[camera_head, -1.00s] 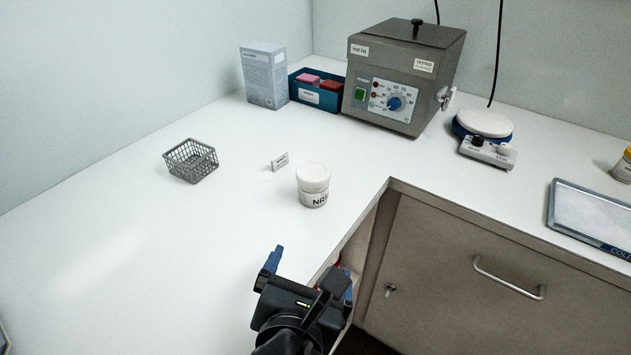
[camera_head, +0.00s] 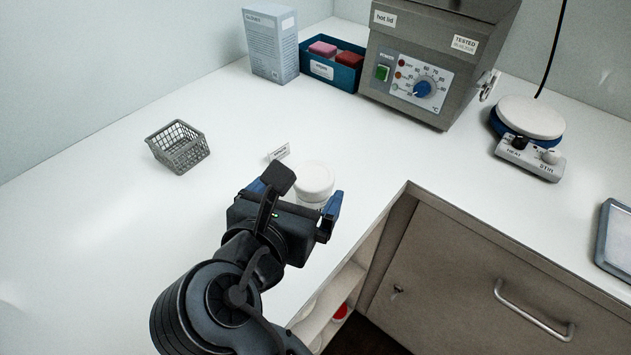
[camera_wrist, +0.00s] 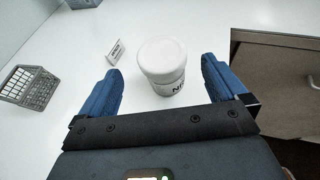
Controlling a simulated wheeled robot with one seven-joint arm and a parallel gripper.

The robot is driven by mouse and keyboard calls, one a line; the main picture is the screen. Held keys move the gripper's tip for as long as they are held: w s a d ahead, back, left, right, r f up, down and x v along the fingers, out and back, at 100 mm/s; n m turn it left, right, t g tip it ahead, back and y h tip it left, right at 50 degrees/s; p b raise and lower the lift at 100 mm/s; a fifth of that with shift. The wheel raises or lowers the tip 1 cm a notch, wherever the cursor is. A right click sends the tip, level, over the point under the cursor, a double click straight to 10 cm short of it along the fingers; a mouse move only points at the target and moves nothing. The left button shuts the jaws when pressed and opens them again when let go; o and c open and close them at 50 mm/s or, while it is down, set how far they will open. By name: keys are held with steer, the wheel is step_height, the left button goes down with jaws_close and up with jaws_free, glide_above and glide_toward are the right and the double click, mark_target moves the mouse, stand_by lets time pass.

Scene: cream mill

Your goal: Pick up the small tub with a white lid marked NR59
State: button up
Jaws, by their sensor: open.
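The small tub (camera_head: 314,182) with a white lid stands upright on the white counter in the head view, partly hidden behind my gripper (camera_head: 297,197). In the wrist view the tub (camera_wrist: 162,66) is ahead of my gripper (camera_wrist: 161,90), in line with the gap between the two blue fingers. Part of its dark lettering shows, beginning with N; the rest is turned away. My gripper is open and empty. The fingers look short of the tub or just reaching its near side; I cannot tell exactly.
A small white label card (camera_head: 279,153) stands just behind the tub. A grey wire basket (camera_head: 178,147) is to the left. A hot-lid bath (camera_head: 425,60), blue box (camera_head: 332,66), carton (camera_head: 270,45) and stirrer (camera_head: 530,135) stand further back. The counter edge (camera_head: 385,205) drops off at right.

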mark_target(311, 180)
steer(key=shift+r+x, duration=0.1)
steer(key=shift+x, duration=1.3)
steer(key=shift+r+x, duration=0.15)
steer(key=shift+x, duration=1.25)
steer(key=shift+d, duration=0.15)
steer(key=shift+c, duration=0.5)
steer(key=c, duration=1)
